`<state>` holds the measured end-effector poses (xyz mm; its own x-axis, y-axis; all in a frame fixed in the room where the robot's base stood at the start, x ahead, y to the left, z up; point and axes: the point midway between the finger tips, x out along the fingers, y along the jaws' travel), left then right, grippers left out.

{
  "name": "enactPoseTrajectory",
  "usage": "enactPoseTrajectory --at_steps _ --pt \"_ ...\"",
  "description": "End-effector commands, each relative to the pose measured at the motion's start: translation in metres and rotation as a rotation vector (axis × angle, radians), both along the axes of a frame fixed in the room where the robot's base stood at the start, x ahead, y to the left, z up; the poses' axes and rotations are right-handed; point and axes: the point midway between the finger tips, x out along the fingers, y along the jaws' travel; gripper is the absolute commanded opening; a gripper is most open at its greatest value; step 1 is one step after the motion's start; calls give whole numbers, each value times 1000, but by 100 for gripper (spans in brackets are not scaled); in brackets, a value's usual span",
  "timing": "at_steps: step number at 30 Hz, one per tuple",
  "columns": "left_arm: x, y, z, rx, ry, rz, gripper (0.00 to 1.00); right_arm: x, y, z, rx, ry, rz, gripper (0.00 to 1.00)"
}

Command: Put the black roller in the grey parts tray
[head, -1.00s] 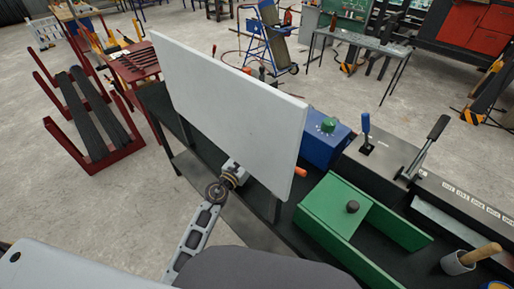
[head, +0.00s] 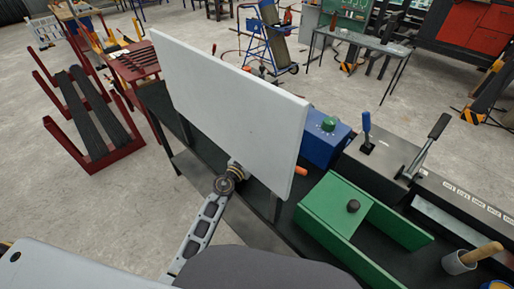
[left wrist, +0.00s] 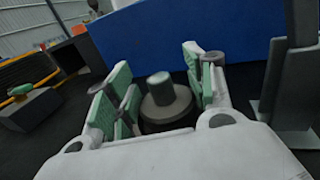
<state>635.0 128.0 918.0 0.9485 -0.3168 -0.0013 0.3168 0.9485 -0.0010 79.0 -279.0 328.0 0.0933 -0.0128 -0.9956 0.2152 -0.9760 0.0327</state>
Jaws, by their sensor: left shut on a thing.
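In the left wrist view, my left gripper (left wrist: 158,97) has its green-padded fingers on either side of a dark round piece with a narrower grey top, which looks like the black roller (left wrist: 163,108). It is shut on this piece, whose lower part is partly hidden by the gripper body. In the head view, a large pale grey panel (head: 235,110) blocks the part of the bench where the gripper may be, so the gripper and roller do not show there. I cannot make out the grey parts tray for certain in either view. My right gripper is not in view.
A green box (head: 330,208) with a black knob stands on the dark bench. A blue box (head: 322,145) with a green knob and a lever unit (head: 385,160) are behind it. A blue surface (left wrist: 190,35) fills the wrist view's background.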

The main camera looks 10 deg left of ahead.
Motion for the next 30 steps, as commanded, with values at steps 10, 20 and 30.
enactPoseTrajectory --at_steps 10,20,30 --pt "0 0 0 0 -2 0 15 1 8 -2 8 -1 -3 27" --pt "0 0 -2 0 0 0 75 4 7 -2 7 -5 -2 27" --pt "0 0 -2 0 0 0 75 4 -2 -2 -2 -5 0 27"
